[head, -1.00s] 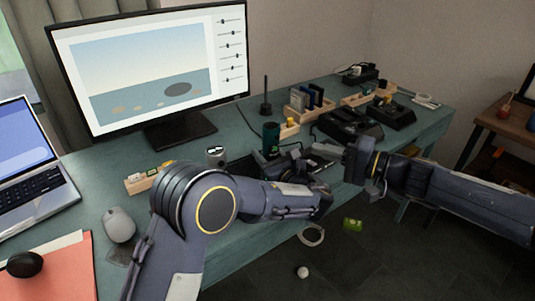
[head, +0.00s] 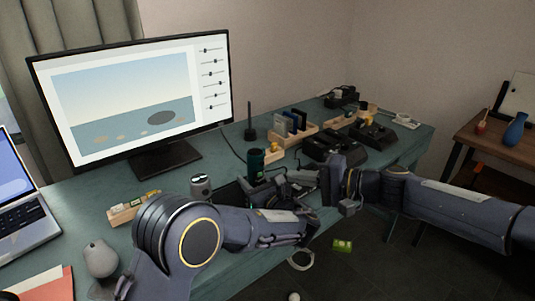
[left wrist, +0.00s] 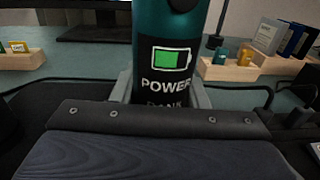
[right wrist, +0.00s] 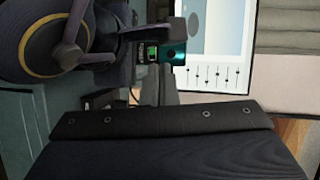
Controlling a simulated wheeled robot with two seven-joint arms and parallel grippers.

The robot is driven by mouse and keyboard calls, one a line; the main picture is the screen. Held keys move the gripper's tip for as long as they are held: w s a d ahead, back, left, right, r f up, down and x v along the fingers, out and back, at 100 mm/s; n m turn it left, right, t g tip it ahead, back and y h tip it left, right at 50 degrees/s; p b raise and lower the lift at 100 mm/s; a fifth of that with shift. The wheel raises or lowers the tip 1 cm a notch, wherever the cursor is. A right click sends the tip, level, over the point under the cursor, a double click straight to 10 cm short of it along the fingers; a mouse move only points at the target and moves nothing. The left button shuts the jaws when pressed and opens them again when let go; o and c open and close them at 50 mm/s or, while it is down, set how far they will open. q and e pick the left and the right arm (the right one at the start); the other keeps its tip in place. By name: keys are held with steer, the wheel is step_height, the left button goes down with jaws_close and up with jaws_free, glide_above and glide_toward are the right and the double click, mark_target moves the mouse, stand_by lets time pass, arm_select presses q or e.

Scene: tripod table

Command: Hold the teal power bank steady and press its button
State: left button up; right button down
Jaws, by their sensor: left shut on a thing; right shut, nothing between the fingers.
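The teal power bank (head: 256,164) stands upright at the table's front part. In the left wrist view the power bank (left wrist: 166,50) shows a green battery picture and the words "POWER BANK". A dark round spot sits high on its front, cut by the frame edge. My left gripper (head: 266,181) is shut on its lower part, with a finger on each side. My right gripper (head: 302,177) is shut and empty, to the right of the power bank and apart from it. In the right wrist view the power bank (right wrist: 173,54) lies just beyond the right fingers (right wrist: 160,86).
A monitor (head: 130,95) stands behind. A white-topped cylinder (head: 201,184) and a wooden tray (head: 124,213) are left of the power bank. Wooden organisers (head: 299,133) and black docks (head: 330,146) stand behind and right. A green item (head: 342,245) lies on the floor.

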steer(key=a+r+m+h, duration=0.1)
steer(key=a+m+h, duration=0.1)
steer(key=m+h, duration=0.2)
steer(key=h, duration=0.2)
glide_toward(262, 164)
steer(key=s, duration=0.3)
steer(key=shift+s+d+r+m+t, duration=0.1)
steer(key=shift+d+r+m+t, duration=0.05)
steer(key=shift+d+r+t, duration=0.25)
steer(key=shift+s+d+r+m+t, duration=0.1)
steer(key=shift+d+r+m+t, duration=0.15)
steer(key=shift+d, duration=0.3)
steer(key=shift+w+f, duration=0.1)
steer(key=x, duration=1)
